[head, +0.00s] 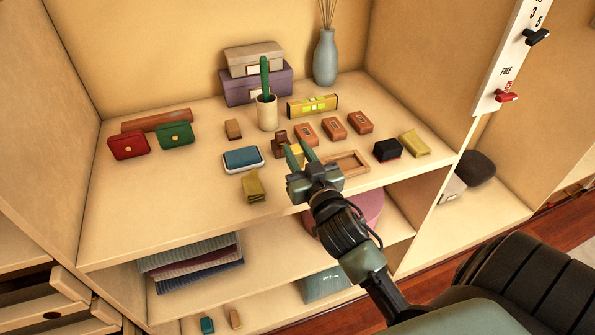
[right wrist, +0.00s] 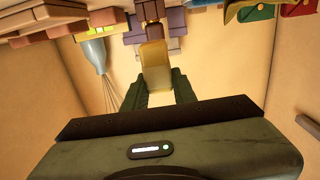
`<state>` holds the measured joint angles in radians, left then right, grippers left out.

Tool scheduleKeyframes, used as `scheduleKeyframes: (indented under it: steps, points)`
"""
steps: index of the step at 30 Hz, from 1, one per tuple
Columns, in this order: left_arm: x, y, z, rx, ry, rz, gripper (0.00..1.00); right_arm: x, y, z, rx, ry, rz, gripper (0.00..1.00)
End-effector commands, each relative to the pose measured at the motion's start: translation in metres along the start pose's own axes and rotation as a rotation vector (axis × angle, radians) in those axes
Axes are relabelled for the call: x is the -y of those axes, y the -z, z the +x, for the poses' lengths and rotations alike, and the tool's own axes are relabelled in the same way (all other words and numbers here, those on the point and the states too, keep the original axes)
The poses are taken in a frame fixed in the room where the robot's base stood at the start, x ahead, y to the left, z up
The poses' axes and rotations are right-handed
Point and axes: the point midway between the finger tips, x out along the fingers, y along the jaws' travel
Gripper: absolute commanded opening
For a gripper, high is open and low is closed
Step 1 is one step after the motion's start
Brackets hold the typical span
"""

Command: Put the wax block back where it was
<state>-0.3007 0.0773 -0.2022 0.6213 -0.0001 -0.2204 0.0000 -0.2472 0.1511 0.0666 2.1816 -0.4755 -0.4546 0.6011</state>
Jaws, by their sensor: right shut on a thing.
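My right gripper (head: 300,156) is over the front middle of the shelf top, its fingers pointing away toward the back. It is shut on a pale yellow block, which I take for the wax block (head: 297,149). Most of the block is hidden by the fingers in the head view. In the right wrist view the wax block (right wrist: 155,66) shows between the two dark green fingers. Whether it touches the shelf is hard to tell. A small dark brown stepped block (head: 280,144) is just behind and left of the fingers. My left gripper is not in view.
Several reddish blocks (head: 333,124) lie behind. A cactus pot (head: 267,114) stands behind.

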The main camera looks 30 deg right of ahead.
Motion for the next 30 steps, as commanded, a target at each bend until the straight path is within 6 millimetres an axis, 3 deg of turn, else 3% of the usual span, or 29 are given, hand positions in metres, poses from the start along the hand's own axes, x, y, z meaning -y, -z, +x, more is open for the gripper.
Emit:
scheduleKeyframes:
  steps: [12, 26, 27, 28, 30]
  points:
    - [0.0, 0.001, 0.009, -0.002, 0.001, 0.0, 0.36, -0.001, -0.051, 0.0, 0.001, -0.002, 0.002, 0.0]
    - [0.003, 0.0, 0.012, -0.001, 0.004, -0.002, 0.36, 0.0, -0.059, 0.0, -0.001, -0.001, 0.001, 0.0]
    - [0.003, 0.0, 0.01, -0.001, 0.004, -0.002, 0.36, 0.0, -0.058, 0.0, -0.001, 0.0, 0.001, 0.38]
    - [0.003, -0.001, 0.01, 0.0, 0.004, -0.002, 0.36, 0.0, -0.058, 0.0, -0.001, 0.0, 0.001, 0.46]
    - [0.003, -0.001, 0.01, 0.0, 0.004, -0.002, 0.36, 0.0, -0.058, 0.0, -0.001, 0.0, 0.001, 0.48]
